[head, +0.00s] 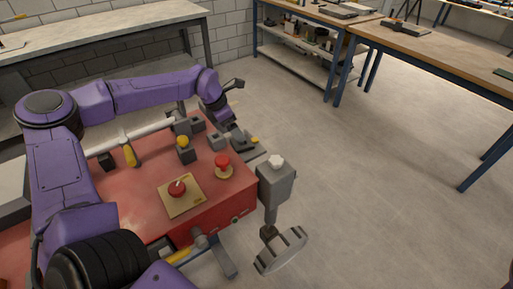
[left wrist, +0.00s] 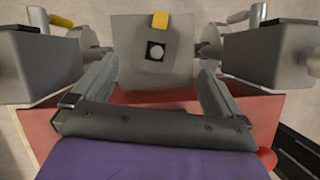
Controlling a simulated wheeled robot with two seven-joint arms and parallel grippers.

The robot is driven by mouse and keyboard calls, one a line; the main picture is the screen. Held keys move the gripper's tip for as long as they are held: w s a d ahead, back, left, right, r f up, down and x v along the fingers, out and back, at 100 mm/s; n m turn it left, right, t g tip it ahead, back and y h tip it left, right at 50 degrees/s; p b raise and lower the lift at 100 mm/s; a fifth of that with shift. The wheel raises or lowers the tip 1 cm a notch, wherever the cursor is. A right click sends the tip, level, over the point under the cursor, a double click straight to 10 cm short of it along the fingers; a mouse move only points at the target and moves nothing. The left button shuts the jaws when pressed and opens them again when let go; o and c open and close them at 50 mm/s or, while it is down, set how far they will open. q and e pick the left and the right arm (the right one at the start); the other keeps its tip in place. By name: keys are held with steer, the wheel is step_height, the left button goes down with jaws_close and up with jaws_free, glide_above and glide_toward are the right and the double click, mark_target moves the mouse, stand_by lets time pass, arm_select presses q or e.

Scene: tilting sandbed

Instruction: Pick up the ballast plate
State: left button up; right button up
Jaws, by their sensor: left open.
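A grey square plate (left wrist: 133,62) with a dark square hole and a yellow tab on its far edge fills the middle of the left wrist view; it looks like the ballast plate. My right gripper is not in view.
The red machine bed (head: 213,200) carries a red knob (head: 177,188), a red mushroom button (head: 222,161) and a yellow-topped block (head: 184,150). A grey post with a handwheel (head: 282,250) stands at its right end. Grey blocks (left wrist: 50,62) flank the plate. Floor to the right is clear.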

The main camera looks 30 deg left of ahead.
arm_select(q)
steer(key=x, duration=0.5)
steer(key=p+x, duration=0.1)
steer(key=x, duration=0.2)
steer(key=shift+w, duration=0.45)
steer(key=shift+r, duration=0.1)
steer(key=c, duration=1.1)
step_height(320, 180, up, 18)
steer(key=b, duration=0.2)
step_height(320, 180, up, 8)
steer(key=p, duration=0.8)
glide_above(245, 142)
steer(key=shift+s+r+b, duration=0.1)
steer(key=shift+b, duration=0.2)
steer(key=shift+d, duration=0.1)
